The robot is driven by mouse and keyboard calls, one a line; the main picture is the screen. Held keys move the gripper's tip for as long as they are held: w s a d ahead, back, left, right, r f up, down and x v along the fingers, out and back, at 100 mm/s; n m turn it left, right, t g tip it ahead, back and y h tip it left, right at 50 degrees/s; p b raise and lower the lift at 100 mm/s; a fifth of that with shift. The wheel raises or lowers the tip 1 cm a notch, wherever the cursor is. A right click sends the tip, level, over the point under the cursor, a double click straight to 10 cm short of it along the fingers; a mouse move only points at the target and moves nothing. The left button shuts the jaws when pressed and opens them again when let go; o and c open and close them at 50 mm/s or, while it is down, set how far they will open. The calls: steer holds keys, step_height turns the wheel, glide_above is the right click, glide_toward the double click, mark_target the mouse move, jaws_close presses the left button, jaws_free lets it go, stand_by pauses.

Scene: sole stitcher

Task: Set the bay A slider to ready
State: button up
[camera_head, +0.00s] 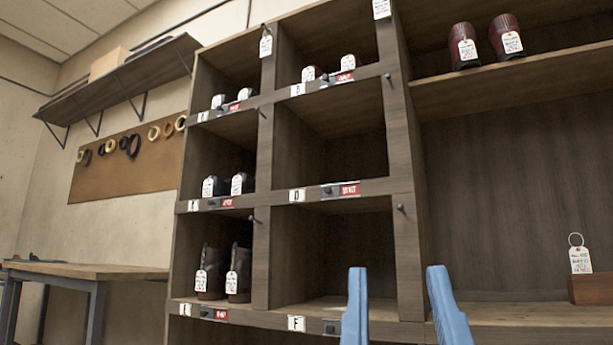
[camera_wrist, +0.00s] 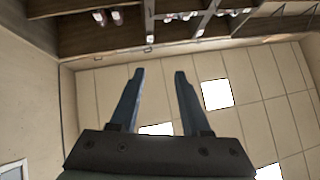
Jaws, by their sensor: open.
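The bay A slider (camera_head: 220,108) seems to be the small dark piece on the front strip under the top left bay. A white letter tag (camera_head: 202,116) sits left of it and a small red patch (camera_head: 234,107) right of it. The letter and the slider's setting are too small to read. My gripper (camera_head: 397,268) is open and empty, its two blue fingers pointing up in front of the lower right bays. It is well right of and below the slider, touching nothing. The wrist view also shows the open fingers (camera_wrist: 159,72), with no slider identifiable between them.
The wooden shelf unit (camera_head: 401,180) has several bays with tagged shoes, letter tags and similar sliders. Dark pegs stick out of its uprights. A tag stand (camera_head: 592,289) is on the right shelf. A table (camera_head: 85,271) and a wall shelf (camera_head: 125,75) are at left.

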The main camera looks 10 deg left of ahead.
step_height(320, 180, up, 8)
steer(key=p, duration=0.7)
jaws_close()
step_height(320, 180, up, 20)
steer(key=p, duration=1.9)
steer(key=shift+p, duration=0.4)
steer(key=shift+w, duration=0.1)
